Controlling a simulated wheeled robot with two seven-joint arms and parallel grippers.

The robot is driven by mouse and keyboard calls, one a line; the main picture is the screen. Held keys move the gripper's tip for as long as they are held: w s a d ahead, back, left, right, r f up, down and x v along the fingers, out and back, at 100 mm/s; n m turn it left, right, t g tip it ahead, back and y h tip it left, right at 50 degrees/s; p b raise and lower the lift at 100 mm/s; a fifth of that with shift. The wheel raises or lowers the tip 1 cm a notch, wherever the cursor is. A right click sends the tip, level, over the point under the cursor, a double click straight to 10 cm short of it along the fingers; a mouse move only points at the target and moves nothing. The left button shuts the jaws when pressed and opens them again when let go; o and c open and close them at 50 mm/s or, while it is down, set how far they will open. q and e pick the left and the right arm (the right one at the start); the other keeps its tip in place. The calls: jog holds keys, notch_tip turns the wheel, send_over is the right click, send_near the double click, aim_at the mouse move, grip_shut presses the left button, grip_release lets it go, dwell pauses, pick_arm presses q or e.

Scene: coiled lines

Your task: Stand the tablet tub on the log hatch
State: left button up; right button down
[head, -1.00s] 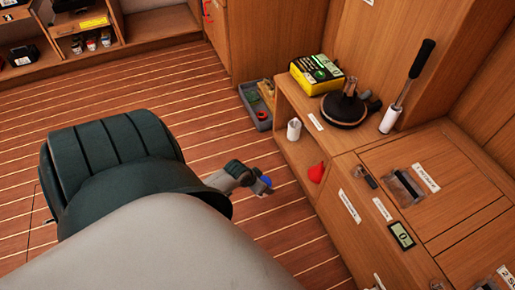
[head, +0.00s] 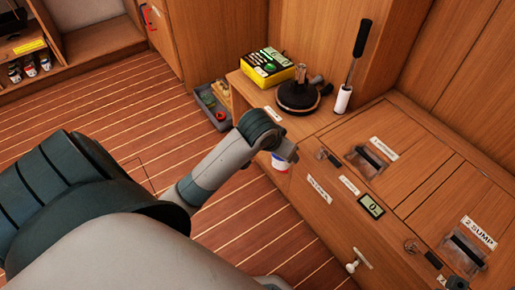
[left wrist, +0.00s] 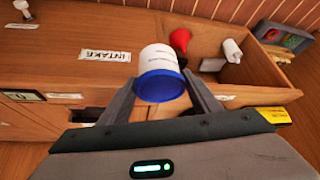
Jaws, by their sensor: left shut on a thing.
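The tablet tub, a white tub with a blue lid (left wrist: 160,68), sits between the fingers of my left gripper (left wrist: 162,103) in the left wrist view, its blue end facing the camera. In the head view the left gripper (head: 287,152) is beside the front edge of the wooden cabinet, with only a little of the tub (head: 279,164) showing below it. A wooden hatch (head: 408,178) with a dark recessed latch lies in the cabinet top, right of the gripper. Its label begins with 1; the rest is too small to read. My right gripper is not in view.
A second hatch's label (head: 480,232) reads 2 SUMP. A small display (head: 371,206) sits on the cabinet's near edge. A yellow-black box (head: 267,67), a round dark object (head: 298,97) and a black-handled tool (head: 352,68) stand behind. A grey tray (head: 213,106) is on the floor.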

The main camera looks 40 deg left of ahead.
pick_arm(q)
jog(key=w+d+r, duration=0.1)
jog(key=d+r, duration=0.3)
jog(key=r, duration=0.5)
jog(key=w+d+r, duration=0.2)
jog(key=d+r, duration=0.3)
jog(key=r, duration=0.3)
jog(key=shift+w+r, duration=0.2)
jog(key=shift+r, duration=0.2)
jog(key=shift+d, duration=0.15)
